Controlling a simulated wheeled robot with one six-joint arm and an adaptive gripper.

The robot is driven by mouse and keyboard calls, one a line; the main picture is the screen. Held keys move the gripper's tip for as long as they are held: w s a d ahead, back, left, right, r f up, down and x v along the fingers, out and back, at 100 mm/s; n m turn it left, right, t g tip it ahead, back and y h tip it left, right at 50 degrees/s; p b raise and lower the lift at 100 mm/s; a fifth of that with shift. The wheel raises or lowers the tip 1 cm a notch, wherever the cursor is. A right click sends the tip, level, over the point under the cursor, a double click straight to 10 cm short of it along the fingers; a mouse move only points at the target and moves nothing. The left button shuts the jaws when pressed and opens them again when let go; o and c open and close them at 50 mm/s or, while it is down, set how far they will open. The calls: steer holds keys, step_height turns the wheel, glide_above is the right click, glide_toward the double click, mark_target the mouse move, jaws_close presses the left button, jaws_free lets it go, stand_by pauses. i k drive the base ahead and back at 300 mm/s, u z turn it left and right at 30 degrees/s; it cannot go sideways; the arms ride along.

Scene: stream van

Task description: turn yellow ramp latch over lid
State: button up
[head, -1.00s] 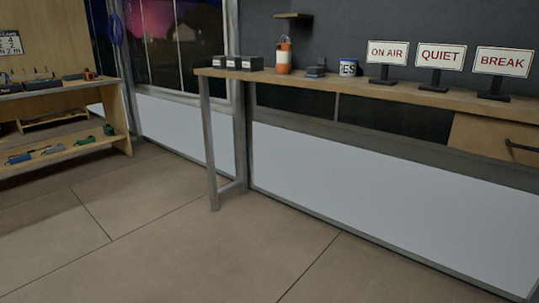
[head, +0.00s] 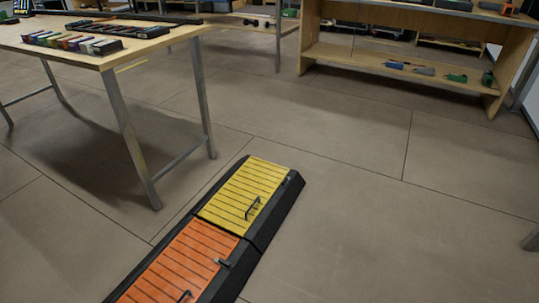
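A black floor ramp lies on the floor at the lower middle of the head view. Its far section has a yellow lid (head: 240,190) with dark slots and a dark wire handle (head: 252,208). A small latch (head: 286,181) shows at the right edge of the yellow lid; its exact position is too small to tell. The near section has an orange lid (head: 190,262) with its own latch (head: 223,262) and handle (head: 184,296). The yellow lid looks closed. My gripper is not in view.
A wooden table (head: 150,42) with metal legs stands at the upper left, bearing colored boxes. A wooden shelf (head: 420,60) with tools stands at the back right. Floor to the right of the ramp (head: 390,230) is open.

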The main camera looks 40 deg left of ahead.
mark_target(285, 182)
steer(key=u, duration=0.8)
steer(key=i, duration=2.1)
steer(key=u, duration=0.4)
